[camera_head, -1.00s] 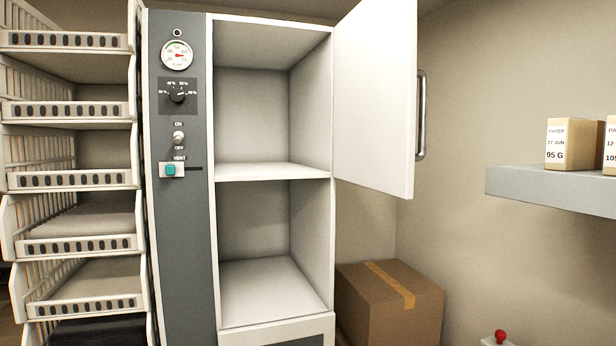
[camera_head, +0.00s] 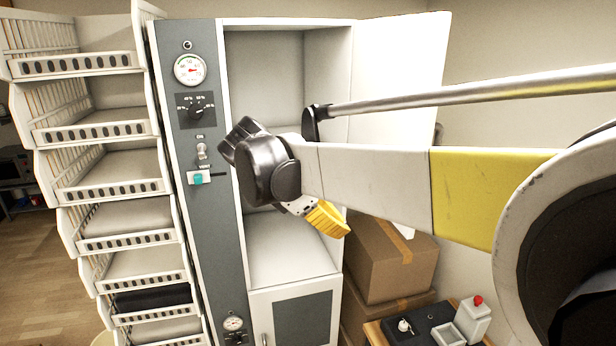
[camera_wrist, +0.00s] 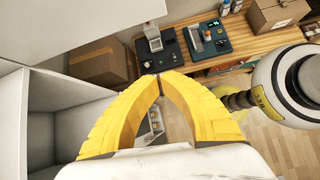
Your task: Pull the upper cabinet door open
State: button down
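The upper cabinet door (camera_head: 402,58) is a white panel standing wide open on the right side of the tall cabinet (camera_head: 190,130). My arm crosses in front of the door's lower part and hides much of it. In the wrist view a white panel, apparently this door (camera_wrist: 85,25), is at the upper left, with the open cabinet interior (camera_wrist: 72,115) below it. My gripper (camera_head: 330,220) has yellow fingers and hangs in front of the cabinet's open compartments. In the wrist view its fingertips (camera_wrist: 160,78) meet with nothing between them. It is apart from the door.
A wooden bench (camera_wrist: 255,45) with dark devices and a dispenser with a red top (camera_head: 475,318) stands at the lower right. Floor shows beside the bench.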

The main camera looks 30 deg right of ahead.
jog(key=s+d+f+p, duration=0.2)
jog(key=d+p, duration=0.3)
jog(key=d, duration=0.6)
jog(key=shift+d+f+n+g+h, duration=0.2)
jog(key=shift+f+n+g+h, duration=0.15)
jog(key=shift+f, duration=0.3)
jog(key=s+d+n+t+b, duration=0.1)
jog(key=s+d, duration=0.1)
jog(key=d, duration=0.6)
jog(key=shift+n, duration=0.35)
